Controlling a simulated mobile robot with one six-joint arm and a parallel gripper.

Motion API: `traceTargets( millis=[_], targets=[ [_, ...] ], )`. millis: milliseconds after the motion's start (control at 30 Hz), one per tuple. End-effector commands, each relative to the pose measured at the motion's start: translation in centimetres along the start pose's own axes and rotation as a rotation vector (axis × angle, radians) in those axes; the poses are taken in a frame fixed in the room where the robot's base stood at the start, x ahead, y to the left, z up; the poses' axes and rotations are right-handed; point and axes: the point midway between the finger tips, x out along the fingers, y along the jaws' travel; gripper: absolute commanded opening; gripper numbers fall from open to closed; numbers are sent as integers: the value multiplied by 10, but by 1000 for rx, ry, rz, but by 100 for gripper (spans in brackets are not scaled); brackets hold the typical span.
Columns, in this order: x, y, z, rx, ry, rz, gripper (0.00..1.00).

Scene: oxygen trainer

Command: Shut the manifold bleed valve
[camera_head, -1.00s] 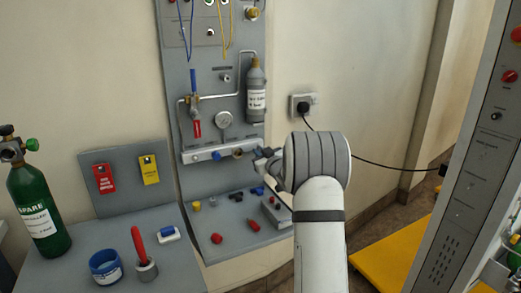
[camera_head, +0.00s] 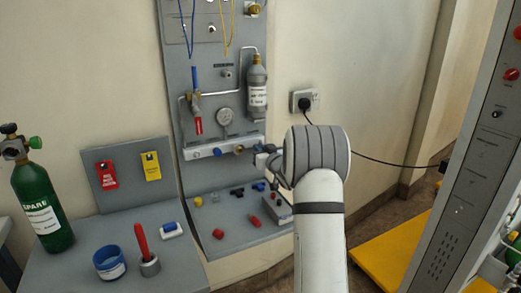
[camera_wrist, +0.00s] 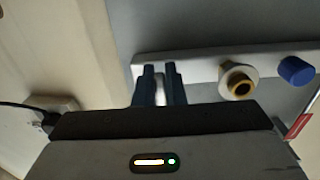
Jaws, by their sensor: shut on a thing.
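The manifold (camera_head: 197,153) is a pale horizontal bar low on the grey wall panel; it also crosses the wrist view (camera_wrist: 207,67). It carries a blue cap (camera_wrist: 296,70) and a brass fitting (camera_wrist: 239,82), right of my gripper in the wrist view. My gripper (camera_wrist: 161,72) is at the bar's right end as the head view shows it. Its dark fingers are closed on a small pale piece (camera_wrist: 159,82), seemingly the bleed valve's handle. The fingers hide most of it, so I cannot tell its turn position. In the head view my arm partly covers my gripper (camera_head: 263,150).
A grey cylinder (camera_head: 257,88) and a gauge (camera_head: 225,117) are on the panel above the manifold. Small loose parts, one a red piece (camera_head: 218,234), lie on the shelf below. A wall socket (camera_head: 303,101) with a black cable is to the right.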

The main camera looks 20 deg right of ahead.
Motion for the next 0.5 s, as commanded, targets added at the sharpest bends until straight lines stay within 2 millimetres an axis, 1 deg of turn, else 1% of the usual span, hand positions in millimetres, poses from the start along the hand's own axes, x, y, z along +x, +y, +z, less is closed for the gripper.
traceTargets(
  millis=[33,200,300,500],
  targets=[
    [0,0,2,2,-3,1,12],
    [0,0,1,1,-2,1,26],
    [0,0,1,1,-1,1,32],
    [0,0,0,0,-1,1,32]
  ],
)
